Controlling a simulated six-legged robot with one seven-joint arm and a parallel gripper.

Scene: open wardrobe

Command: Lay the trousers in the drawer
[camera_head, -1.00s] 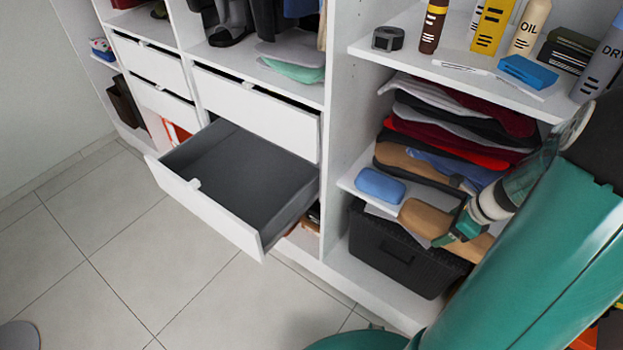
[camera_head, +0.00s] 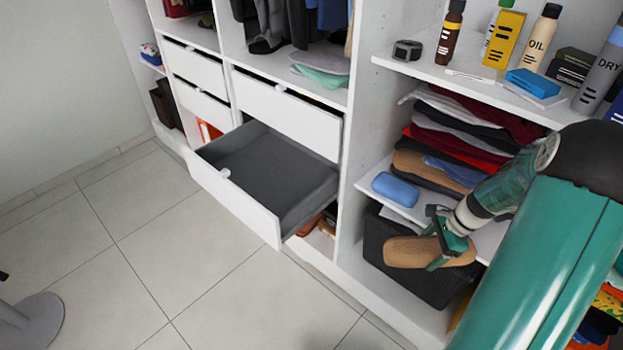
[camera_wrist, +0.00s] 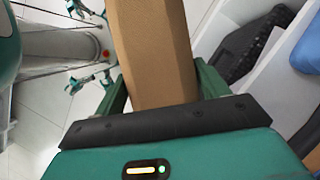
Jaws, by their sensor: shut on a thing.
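The tan folded trousers (camera_head: 420,252) are held in my gripper (camera_head: 446,243), in front of the shelf and the black basket. In the wrist view the trousers (camera_wrist: 155,50) run between the two green fingers of my gripper (camera_wrist: 150,92), which are shut on them. The drawer (camera_head: 265,172) is pulled out at the left of the wardrobe. It is white outside with a grey inside, and looks empty. The trousers are to the right of the drawer and apart from it.
A blue case (camera_head: 396,189) lies at the shelf's front edge beside a pile of folded clothes (camera_head: 465,140). The black basket (camera_head: 375,245) stands below. A white upright panel (camera_head: 358,130) separates the drawer from this shelf. The floor (camera_head: 240,285) in front is clear.

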